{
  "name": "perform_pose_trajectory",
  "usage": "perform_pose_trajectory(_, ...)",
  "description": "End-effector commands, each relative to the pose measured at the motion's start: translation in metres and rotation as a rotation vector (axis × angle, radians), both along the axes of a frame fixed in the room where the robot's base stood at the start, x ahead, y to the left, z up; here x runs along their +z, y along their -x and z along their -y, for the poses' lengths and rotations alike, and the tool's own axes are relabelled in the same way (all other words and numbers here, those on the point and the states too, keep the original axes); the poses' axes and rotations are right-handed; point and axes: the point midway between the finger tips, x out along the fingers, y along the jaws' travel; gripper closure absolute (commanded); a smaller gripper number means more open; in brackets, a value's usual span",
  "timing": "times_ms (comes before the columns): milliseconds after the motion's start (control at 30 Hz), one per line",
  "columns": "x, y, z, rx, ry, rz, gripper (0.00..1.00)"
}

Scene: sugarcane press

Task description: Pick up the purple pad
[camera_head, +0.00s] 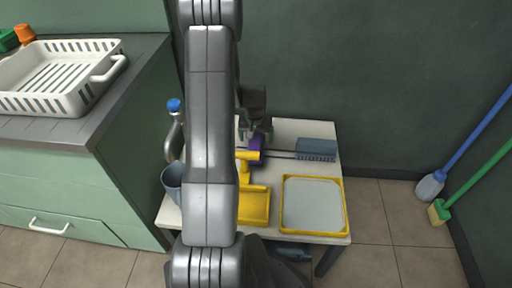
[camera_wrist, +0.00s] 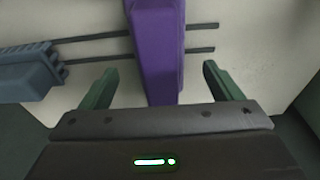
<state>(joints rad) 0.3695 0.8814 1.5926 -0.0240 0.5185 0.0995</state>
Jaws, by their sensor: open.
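The purple pad (camera_wrist: 157,50) is a long block that runs up the middle of the wrist view, across two dark rods. In the head view a small part of the purple pad (camera_head: 256,143) shows beside my arm, on the small white table (camera_head: 290,130). My gripper (camera_wrist: 155,85) is open, with one green finger on each side of the pad's near end and a gap on both sides. In the head view my gripper (camera_head: 257,128) is over the far part of the table, at the pad. My arm hides part of the pad and table there.
A blue-grey brush-like block (camera_head: 316,149) lies on the rods to the right. A yellow-rimmed tray (camera_head: 313,204) and a yellow scoop-like piece (camera_head: 254,205) sit nearer. A grey cup (camera_head: 173,183) stands left. The counter with a white rack (camera_head: 62,75) is further left; green wall behind.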

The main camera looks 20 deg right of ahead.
Motion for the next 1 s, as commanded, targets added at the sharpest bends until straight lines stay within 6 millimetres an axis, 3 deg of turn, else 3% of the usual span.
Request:
perform_pose_trajectory(333,-0.046,-0.005,0.003,0.0,0.0,-0.002,0.15)
perform_pose_trajectory(600,-0.049,-0.007,0.004,0.0,0.001,0.0,0.15)
perform_pose_trajectory(867,-0.049,-0.006,0.004,0.0,0.001,0.0,0.65)
perform_pose_trajectory(1000,-0.049,-0.007,0.004,0.0,0.0,0.001,0.69)
